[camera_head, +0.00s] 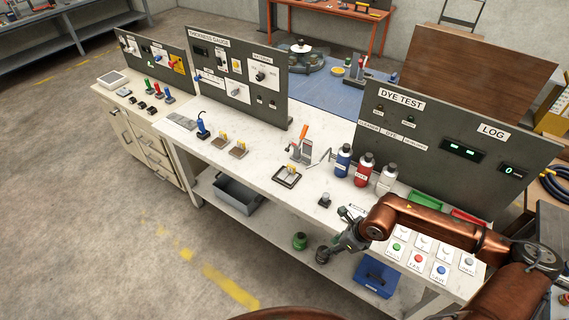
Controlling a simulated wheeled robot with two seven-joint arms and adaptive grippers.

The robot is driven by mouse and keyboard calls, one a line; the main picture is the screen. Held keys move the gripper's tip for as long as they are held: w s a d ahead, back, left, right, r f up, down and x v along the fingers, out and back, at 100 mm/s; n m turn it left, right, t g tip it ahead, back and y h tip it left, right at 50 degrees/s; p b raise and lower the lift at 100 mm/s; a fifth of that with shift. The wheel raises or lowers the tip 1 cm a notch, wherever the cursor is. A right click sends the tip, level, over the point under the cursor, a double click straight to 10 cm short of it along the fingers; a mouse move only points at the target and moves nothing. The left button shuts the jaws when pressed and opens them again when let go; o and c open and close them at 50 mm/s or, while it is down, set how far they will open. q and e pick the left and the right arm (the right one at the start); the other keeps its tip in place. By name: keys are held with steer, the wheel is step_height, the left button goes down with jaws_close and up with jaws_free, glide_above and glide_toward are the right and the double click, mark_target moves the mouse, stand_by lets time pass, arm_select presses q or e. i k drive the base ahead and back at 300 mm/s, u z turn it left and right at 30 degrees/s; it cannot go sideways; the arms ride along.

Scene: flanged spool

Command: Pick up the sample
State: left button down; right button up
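No object is labelled as the sample. A small grey metal piece with a dark base (324,201) stands on the white bench top, in front of the bottles, and may be it. My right arm comes in from the right, over the front of the bench. My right gripper (338,243) hangs at the bench's front edge, a little below and right of the small grey piece and apart from it. Its fingers are small and dark here, so I cannot tell whether they are open. My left gripper is not in view.
Blue (343,160), red (363,171) and white (386,180) bottles stand behind the grey piece. A small dark-framed tray (286,176) lies left of it. The DYE TEST panel (440,150) rises behind. Labelled buttons (418,259) sit right, under my arm. The front bench strip is clear.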

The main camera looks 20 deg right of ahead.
mark_target(289, 176)
steer(key=i, duration=1.4)
